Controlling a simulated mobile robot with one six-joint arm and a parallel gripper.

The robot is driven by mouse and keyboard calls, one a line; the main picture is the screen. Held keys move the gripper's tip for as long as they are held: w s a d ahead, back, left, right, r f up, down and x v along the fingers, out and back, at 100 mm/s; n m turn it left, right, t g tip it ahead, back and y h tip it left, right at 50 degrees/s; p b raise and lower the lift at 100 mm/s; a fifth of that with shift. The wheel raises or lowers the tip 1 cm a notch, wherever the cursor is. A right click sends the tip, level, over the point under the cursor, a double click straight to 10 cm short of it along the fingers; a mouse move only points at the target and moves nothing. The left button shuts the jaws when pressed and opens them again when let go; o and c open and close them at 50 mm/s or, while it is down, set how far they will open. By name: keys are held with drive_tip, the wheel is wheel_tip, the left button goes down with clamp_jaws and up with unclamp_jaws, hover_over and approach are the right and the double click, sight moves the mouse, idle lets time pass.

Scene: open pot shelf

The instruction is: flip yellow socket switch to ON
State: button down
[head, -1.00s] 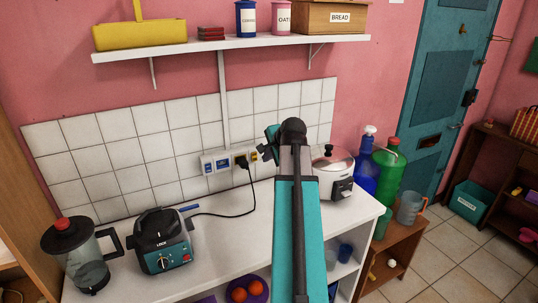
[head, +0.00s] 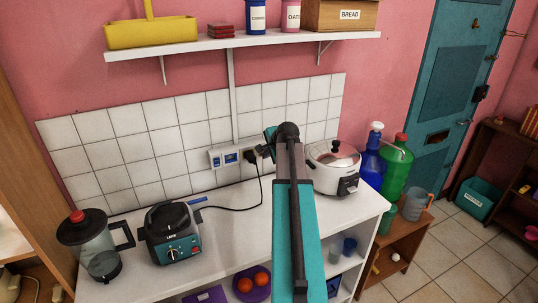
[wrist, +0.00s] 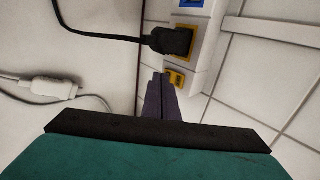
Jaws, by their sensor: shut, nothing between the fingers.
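The yellow socket (wrist: 188,29) is on the white wall socket strip in the wrist view, with a black plug (wrist: 172,41) in it. Its yellow switch (wrist: 178,78) sits just below the plug; which way it is tipped is too small to tell. My gripper (wrist: 161,80) is shut and empty, its fingertips right beside the switch. I cannot tell whether they touch it. In the head view the socket strip (head: 217,160) is on the tiled wall, and my arm and gripper cover its right end.
A white rice cooker (head: 334,170) stands right of my arm. A shelf (head: 240,42) is above. The counter's middle is fairly clear. A white cable connector (wrist: 52,88) shows in the wrist view.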

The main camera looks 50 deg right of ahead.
drive_tip(key=shift+w+d, duration=0.2)
drive_tip(key=shift+w, duration=0.25)
drive_tip(key=shift+f, duration=0.1)
idle(0.4)
